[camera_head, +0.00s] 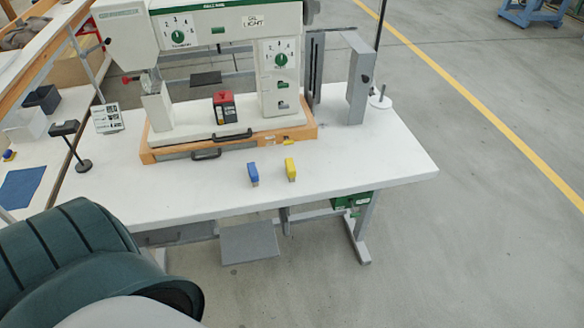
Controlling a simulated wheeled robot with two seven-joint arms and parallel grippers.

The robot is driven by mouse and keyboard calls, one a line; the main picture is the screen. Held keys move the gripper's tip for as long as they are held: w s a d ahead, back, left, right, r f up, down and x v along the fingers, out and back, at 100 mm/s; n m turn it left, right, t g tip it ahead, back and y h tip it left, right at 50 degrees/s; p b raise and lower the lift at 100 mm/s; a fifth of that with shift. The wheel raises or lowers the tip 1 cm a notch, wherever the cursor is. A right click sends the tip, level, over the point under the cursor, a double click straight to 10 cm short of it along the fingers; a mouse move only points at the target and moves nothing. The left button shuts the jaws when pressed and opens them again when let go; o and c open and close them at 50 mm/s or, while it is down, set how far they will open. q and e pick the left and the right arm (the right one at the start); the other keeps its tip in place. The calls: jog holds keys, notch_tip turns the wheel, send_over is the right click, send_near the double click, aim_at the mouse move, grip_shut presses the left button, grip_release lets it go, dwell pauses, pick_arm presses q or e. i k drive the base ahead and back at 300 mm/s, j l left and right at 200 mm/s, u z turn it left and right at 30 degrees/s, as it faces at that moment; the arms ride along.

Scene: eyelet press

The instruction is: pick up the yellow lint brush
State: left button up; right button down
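A yellow lint brush (290,169) stands upright on the white table, near its front edge and in front of the machine's wooden base. A similar blue brush (253,173) stands a short way to its left, apart from it. Nothing touches the yellow brush, and it is fully visible. Neither of my grippers shows in the head view.
The white table (385,160) is bare right of the brushes. The press machine (205,130) on its wooden base (165,154) stands behind them, with a red and black box (224,107) on it.

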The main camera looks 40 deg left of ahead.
aim_at(290, 168)
jog(key=i+l, duration=0.1)
jog(key=i, duration=0.6)
jog(key=i+l, duration=0.15)
jog(key=i, duration=0.5)
jog(key=u, duration=1.7)
jog(key=i+l, duration=0.05)
